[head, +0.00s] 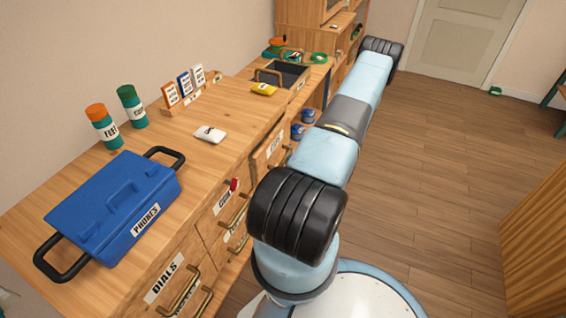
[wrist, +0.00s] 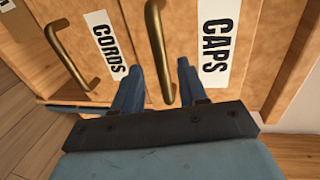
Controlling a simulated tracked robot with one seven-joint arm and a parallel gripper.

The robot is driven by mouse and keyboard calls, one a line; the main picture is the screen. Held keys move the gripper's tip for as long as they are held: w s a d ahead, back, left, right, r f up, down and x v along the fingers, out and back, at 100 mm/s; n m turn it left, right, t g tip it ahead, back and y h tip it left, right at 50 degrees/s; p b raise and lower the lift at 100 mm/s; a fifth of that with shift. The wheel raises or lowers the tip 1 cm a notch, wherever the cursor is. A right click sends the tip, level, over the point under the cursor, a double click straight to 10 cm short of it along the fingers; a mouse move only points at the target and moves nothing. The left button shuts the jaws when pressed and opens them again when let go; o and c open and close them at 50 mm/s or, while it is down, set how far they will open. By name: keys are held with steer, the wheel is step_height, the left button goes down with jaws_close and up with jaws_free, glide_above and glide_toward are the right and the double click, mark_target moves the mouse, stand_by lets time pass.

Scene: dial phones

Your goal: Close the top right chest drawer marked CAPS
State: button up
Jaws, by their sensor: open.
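In the wrist view, the drawer marked CAPS (wrist: 238,75) has a white label and an upright brass handle (wrist: 157,45). My gripper (wrist: 160,88) is open and empty, its blue fingers apart on either side of the handle's lower end. I cannot tell whether they touch it. The drawer marked CORDS (wrist: 100,75), with its own brass handle, is to the left. How far the CAPS drawer stands out is not clear. In the head view, my gripper is not visible, and my arm covers part of the wooden chest (head: 215,160).
On the chest top are a blue PHONES case (head: 110,205), orange-capped and green-capped canisters (head: 133,108), a card rack (head: 185,98), a white packet (head: 210,133) and a yellow packet (head: 263,89). A dark open compartment (head: 285,72) lies farther back. The wooden floor (head: 440,170) at right is clear.

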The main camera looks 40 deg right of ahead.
mark_target(284, 161)
steer(key=shift+x, duration=2.55)
jaws_close()
steer(key=shift+s, duration=0.1)
